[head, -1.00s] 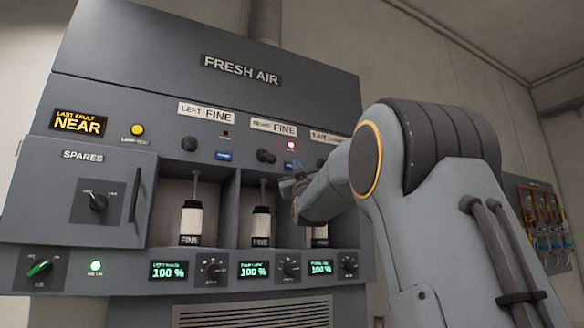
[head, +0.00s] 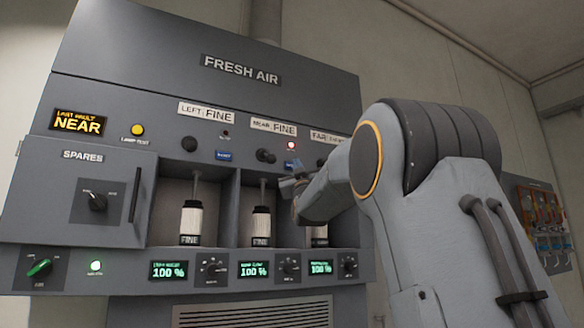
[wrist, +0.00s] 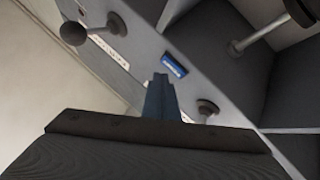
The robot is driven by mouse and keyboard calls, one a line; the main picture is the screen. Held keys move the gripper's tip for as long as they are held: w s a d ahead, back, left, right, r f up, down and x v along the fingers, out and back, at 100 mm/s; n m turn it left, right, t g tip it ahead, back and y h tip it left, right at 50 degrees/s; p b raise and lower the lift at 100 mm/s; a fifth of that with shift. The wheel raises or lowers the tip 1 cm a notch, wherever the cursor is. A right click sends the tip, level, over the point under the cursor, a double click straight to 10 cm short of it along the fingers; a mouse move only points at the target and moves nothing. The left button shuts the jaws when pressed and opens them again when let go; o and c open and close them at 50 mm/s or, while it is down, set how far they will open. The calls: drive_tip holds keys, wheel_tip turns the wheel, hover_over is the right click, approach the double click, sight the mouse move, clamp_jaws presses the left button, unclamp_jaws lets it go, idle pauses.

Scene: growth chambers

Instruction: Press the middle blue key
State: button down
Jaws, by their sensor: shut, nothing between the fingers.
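The middle blue key (head: 289,164) sits on the grey panel under the middle label, below a lit red lamp, and is partly hidden by my gripper in the head view. In the wrist view the blue key (wrist: 174,65) lies just beyond and right of my fingertips. My gripper (wrist: 160,77) is shut and empty, pointing at the panel close to the key. In the head view my gripper (head: 296,168) is just below and right of the key. I cannot tell whether the tips touch it.
A dark round knob (head: 265,156) is left of the key, and another knob (wrist: 207,107) shows right of my fingers. The left blue key (head: 223,155) is further left. Open bays with bottles (head: 261,222) lie below. My arm hides the panel's right side.

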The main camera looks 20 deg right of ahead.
drive_tip(key=shift+w, duration=0.1)
idle(0.7)
drive_tip(key=shift+w+b, duration=0.3)
drive_tip(key=shift+w, duration=0.05)
drive_tip(key=shift+w, duration=0.35)
idle(0.7)
idle(0.3)
drive_tip(key=shift+s+b, duration=0.75)
drive_tip(key=shift+b, duration=0.15)
drive_tip(key=s+b, duration=0.3)
drive_tip(key=s, duration=0.2)
drive_tip(key=shift+d, duration=0.1)
